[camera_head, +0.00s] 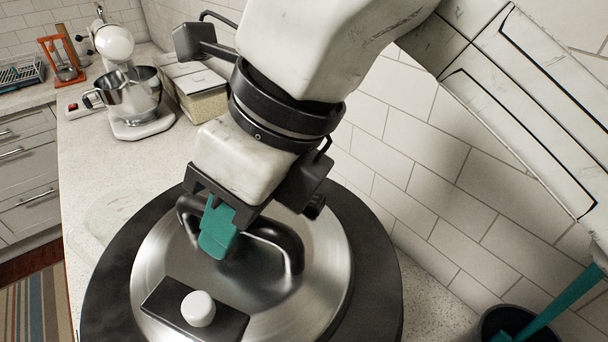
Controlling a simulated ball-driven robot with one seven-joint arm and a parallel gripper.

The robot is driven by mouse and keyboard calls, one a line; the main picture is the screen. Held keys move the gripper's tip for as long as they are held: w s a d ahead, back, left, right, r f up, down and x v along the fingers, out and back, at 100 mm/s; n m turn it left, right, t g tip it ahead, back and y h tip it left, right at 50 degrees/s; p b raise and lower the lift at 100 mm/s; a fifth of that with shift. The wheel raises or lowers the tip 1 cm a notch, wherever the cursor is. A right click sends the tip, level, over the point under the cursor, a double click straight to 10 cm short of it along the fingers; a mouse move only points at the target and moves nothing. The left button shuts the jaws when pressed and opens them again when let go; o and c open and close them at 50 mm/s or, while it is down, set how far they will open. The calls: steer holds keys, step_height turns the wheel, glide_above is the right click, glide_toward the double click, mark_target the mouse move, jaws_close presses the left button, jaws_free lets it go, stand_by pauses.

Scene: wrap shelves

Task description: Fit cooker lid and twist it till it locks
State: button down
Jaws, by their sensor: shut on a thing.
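The cooker lid (165,265) is a round, brushed-metal disc with a black arched handle (285,243) and a black plate bearing a white knob (198,308). It lies over a wide dark round body (375,290), which I take for the cooker, at the bottom middle of the head view. My gripper (218,232), with a teal finger pad, is shut on the lid's handle from above. The far finger is hidden behind the gripper and handle. I cannot tell whether the lid is seated or how its edge meets the cooker.
A white stand mixer (115,50) with a metal bowl and a lidded container (195,90) stand farther back on the counter (90,170). A tiled wall (420,140) is close on the right. A dark pot with a teal-handled tool (560,300) stands at lower right. The counter's left edge is clear.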

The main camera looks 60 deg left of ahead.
steer(key=shift+f+b, duration=0.95)
steer(key=shift+f, duration=0.05)
stand_by(1.8)
steer(key=shift+m, duration=0.3)
steer(key=shift+m+t+y+b, duration=0.5)
steer(key=shift+m+y+b, duration=0.2)
steer(key=shift+m+b, duration=0.7)
steer(key=shift+a+m+t+y+b, duration=0.1)
steer(key=shift+m+t+y+b, duration=0.35)
steer(key=shift+m, duration=0.95)
steer(key=shift+m+b, duration=0.45)
steer(key=shift+m, duration=0.05)
steer(key=shift+c, duration=1.3)
jaws_free()
steer(key=shift+f, duration=0.2)
steer(key=shift+w+r, duration=0.1)
